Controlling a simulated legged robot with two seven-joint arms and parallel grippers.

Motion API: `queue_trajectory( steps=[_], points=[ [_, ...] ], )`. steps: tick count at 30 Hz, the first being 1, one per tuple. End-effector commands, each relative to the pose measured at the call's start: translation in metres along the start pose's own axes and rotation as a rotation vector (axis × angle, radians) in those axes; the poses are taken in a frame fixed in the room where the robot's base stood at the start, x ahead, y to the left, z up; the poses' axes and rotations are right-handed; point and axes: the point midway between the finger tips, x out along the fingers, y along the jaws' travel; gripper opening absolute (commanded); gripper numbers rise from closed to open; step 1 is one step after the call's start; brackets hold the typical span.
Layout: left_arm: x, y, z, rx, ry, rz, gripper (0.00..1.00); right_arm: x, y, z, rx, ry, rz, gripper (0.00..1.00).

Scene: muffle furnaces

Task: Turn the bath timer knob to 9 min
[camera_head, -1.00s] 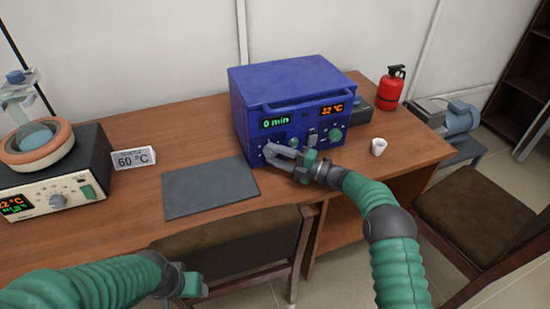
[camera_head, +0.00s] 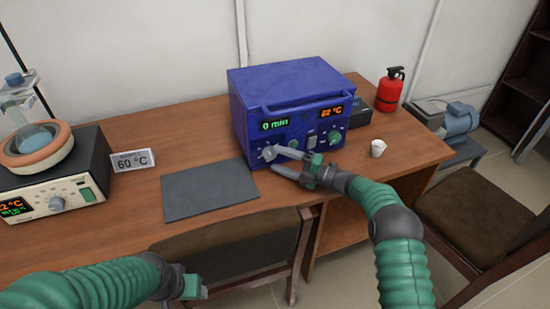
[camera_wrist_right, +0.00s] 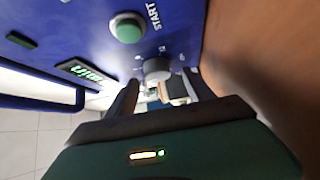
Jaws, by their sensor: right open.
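The blue unit (camera_head: 290,92) stands on the desk, its timer display (camera_head: 274,125) reading "0 min". In the right wrist view a round grey knob (camera_wrist_right: 157,69) is on its blue front panel, near the green START button (camera_wrist_right: 127,28). My right gripper (camera_head: 272,161) is open at the lower left of that panel. In the wrist view its fingers (camera_wrist_right: 160,88) lie on either side of the knob's lower part; I cannot tell whether they touch it. The knob's marks are too small to read. My left gripper (camera_head: 192,286) hangs low before the desk, its jaws unclear.
A dark grey mat (camera_head: 208,188) lies left of the unit. A heating device (camera_head: 50,180) with a bowl and a "60 °C" sign (camera_head: 133,160) are at the left. A white cup (camera_head: 378,148) and a red extinguisher (camera_head: 390,90) stand to the right. A chair (camera_head: 235,240) is in front.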

Motion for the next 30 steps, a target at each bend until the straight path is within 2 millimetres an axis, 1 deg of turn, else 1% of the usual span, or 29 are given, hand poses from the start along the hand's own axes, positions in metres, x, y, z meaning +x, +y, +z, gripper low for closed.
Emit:
queue_trajectory(
  steps=[1, 9, 12, 15, 19, 27, 29, 30],
  points=[
    [-0.003, 0.000, -0.001, 0.000, 0.000, 0.000, 0.61, -0.013, 0.002, 0.001, 0.002, -0.004, 0.000, 0.61],
    [-0.010, 0.000, -0.002, 0.000, 0.000, 0.000, 0.61, -0.093, 0.000, 0.001, 0.003, -0.005, -0.001, 0.61],
    [-0.011, 0.000, -0.003, 0.000, 0.000, 0.000, 0.61, -0.118, -0.001, 0.001, 0.003, -0.004, -0.002, 0.61],
    [-0.012, 0.000, -0.003, 0.000, 0.000, 0.000, 0.61, -0.136, -0.002, 0.001, 0.002, -0.003, -0.002, 0.61],
    [-0.012, 0.000, -0.003, 0.000, 0.000, 0.000, 0.61, -0.146, -0.002, 0.001, 0.003, -0.001, -0.002, 0.61],
    [-0.012, 0.000, -0.003, 0.000, 0.000, 0.000, 0.61, -0.147, -0.002, 0.001, 0.003, -0.002, -0.001, 0.61],
    [-0.013, 0.000, -0.003, 0.000, 0.000, 0.000, 0.61, -0.146, 0.001, 0.005, 0.009, -0.022, 0.001, 0.61],
    [-0.014, 0.000, -0.003, 0.000, 0.000, 0.000, 0.61, -0.146, 0.006, 0.013, 0.020, -0.063, 0.004, 0.61]
  ],
)
